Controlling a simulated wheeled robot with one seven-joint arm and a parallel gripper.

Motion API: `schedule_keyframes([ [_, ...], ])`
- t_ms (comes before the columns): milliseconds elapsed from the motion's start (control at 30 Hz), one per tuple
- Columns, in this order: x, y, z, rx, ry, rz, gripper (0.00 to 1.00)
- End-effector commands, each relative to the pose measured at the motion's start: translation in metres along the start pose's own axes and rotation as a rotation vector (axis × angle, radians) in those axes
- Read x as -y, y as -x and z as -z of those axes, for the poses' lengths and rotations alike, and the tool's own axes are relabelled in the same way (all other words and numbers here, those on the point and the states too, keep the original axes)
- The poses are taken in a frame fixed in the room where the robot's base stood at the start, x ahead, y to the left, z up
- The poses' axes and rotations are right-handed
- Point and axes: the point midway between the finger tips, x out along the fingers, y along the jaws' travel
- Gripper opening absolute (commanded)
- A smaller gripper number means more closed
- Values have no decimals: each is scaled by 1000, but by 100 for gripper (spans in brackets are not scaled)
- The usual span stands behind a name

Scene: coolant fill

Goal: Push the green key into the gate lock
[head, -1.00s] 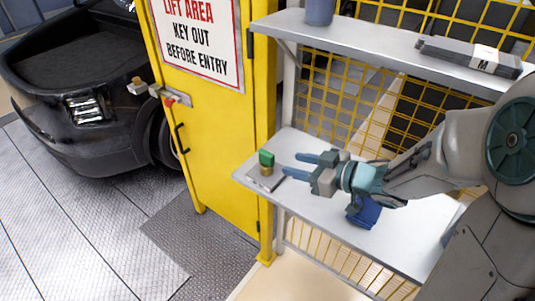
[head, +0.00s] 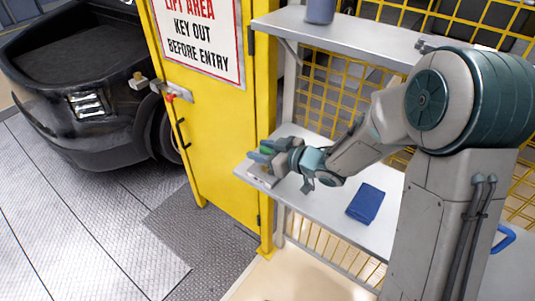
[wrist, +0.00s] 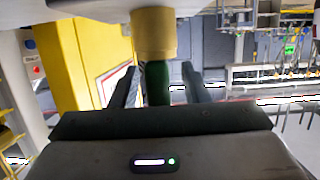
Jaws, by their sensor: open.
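The green key (wrist: 157,82) has a brass-coloured base (wrist: 154,35) and stands on the small grey plate (head: 262,178) at the shelf's left end. In the wrist view, which looks upside down, the key stands between the two spread fingers of my gripper (wrist: 158,88), with a gap on each side. In the head view my gripper (head: 262,155) is at the plate and mostly hides the key. The gate lock (head: 178,91) is a grey metal fitting with a red mark, on the yellow gate (head: 215,140). A brass piece (head: 138,83) sticks out to its left.
The lower shelf (head: 335,210) holds a folded blue cloth (head: 366,203). An upper shelf (head: 350,38) with a blue container (head: 320,10) is above. Yellow mesh stands behind. A black car (head: 80,100) is left of the gate. Open floor (head: 90,220) lies in front.

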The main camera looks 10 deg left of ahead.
Motion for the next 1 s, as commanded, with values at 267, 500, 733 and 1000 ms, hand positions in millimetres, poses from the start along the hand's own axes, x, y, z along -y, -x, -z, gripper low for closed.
schedule_keyframes([
  [267,0,-2,0,0,1,-1,39],
  [500,0,-2,0,-1,1,-1,0],
  [733,0,-2,1,-1,1,-1,0],
  [1000,-1,3,15,-2,5,-2,0],
])
